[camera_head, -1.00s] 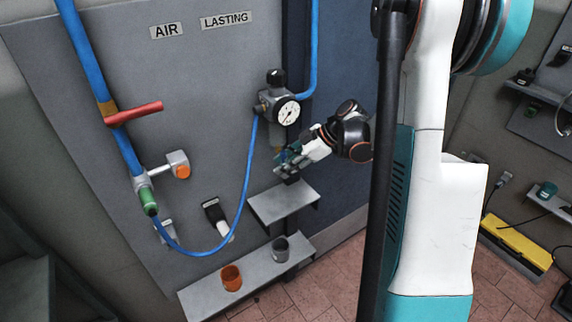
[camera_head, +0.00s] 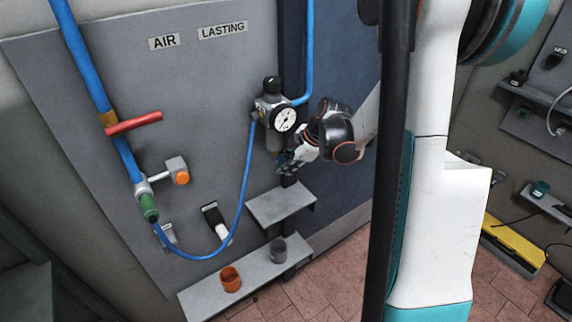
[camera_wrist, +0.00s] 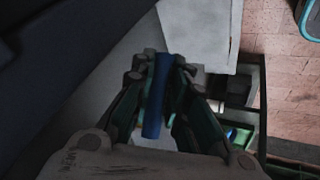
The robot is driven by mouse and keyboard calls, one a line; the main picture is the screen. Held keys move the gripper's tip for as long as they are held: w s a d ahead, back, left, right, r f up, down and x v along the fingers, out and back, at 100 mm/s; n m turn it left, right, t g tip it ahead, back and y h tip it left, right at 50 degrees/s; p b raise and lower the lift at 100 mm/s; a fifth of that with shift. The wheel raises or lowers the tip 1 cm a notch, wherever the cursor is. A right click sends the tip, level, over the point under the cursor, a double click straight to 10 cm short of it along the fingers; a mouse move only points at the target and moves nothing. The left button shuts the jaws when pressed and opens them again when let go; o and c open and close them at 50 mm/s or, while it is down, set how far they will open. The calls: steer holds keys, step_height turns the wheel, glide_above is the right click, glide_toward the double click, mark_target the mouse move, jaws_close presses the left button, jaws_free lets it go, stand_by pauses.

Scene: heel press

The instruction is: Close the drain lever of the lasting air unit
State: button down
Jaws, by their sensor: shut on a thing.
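The lasting air unit (camera_head: 273,113) is mounted on the grey panel, with a black knob on top, a round dial gauge and a bowl below. My gripper (camera_head: 287,160) is at the lower end of the bowl, coming in from the right. In the wrist view, my gripper (camera_wrist: 160,90) has its fingers on both sides of a blue bar, which I take to be the drain lever (camera_wrist: 157,98). The lever touches the fingers and its far end is partly hidden between them. In the head view my fingers hide the lever.
A small grey shelf (camera_head: 281,204) is just below my gripper. A lower shelf (camera_head: 205,296) holds an orange cup (camera_head: 231,279) and a grey cup (camera_head: 278,250). A blue hose (camera_head: 246,180) hangs left of the unit. A red handle (camera_head: 134,123) sits on the left pipe.

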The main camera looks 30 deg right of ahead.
steer(key=c, duration=1.6)
jaws_free()
steer(key=shift+o, duration=0.2)
steer(key=v, duration=1.2)
steer(key=shift+w, duration=0.15)
